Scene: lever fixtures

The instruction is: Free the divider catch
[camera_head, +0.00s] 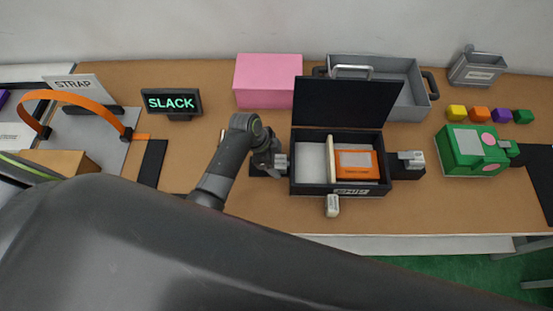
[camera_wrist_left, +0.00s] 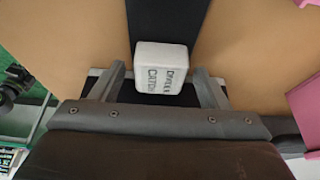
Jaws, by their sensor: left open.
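The open black box (camera_head: 310,190) stands mid-table with its lid raised. Inside are a cream upright divider (camera_head: 331,160) and an orange pack (camera_head: 357,164). My left gripper (camera_head: 276,163) is at the box's left side, pointing down. In the left wrist view the jaws (camera_wrist_left: 159,72) are open on either side of a white block lettered with what looks like "DIVIDER CATCH" (camera_wrist_left: 161,67); narrow gaps show beside it. In the head view this catch (camera_head: 281,160) is partly hidden by the gripper. My right gripper is not seen.
Similar pale blocks sit at the box's right (camera_head: 411,159) and front (camera_head: 332,206). A pink box (camera_head: 268,80) and grey tray (camera_head: 408,105) stand behind. A SLACK sign (camera_head: 171,102) and orange strap (camera_head: 75,97) are left; a green box (camera_head: 472,150) is right.

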